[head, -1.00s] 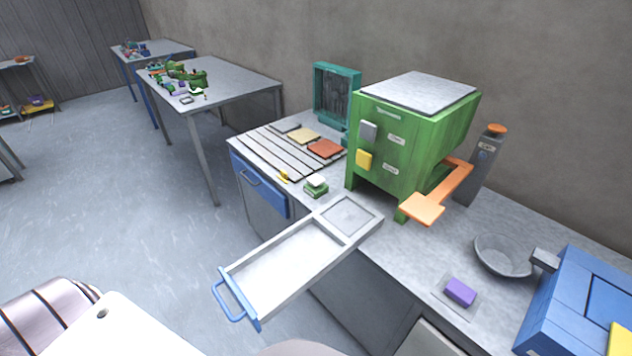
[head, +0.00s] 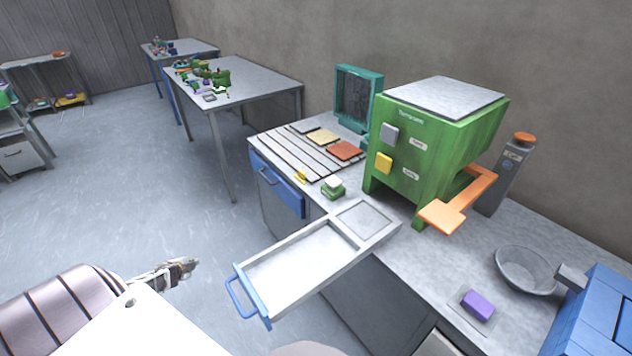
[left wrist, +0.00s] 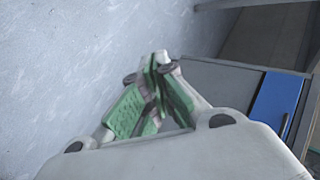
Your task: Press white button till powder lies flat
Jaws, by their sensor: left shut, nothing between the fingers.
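A white button (head: 333,182) sits on a small green base (head: 333,193) on the counter, in front of the slatted panel. A long pale tray (head: 290,232) with a blue handle (head: 241,297) juts out over the counter's front edge. It has a small grey square section (head: 365,221) at its far end. I cannot make out a powder heap. My left gripper (head: 192,264) is shut and empty, low over the floor, left of the tray and well away from the button. It also shows in the left wrist view (left wrist: 160,58). My right gripper is not in view.
A green machine (head: 420,160) with grey and yellow buttons and an orange chute (head: 460,203) stands behind the tray. Right of it are a grey bowl (head: 525,270), a purple block (head: 478,304) and a blue box (head: 600,310). Open floor lies left.

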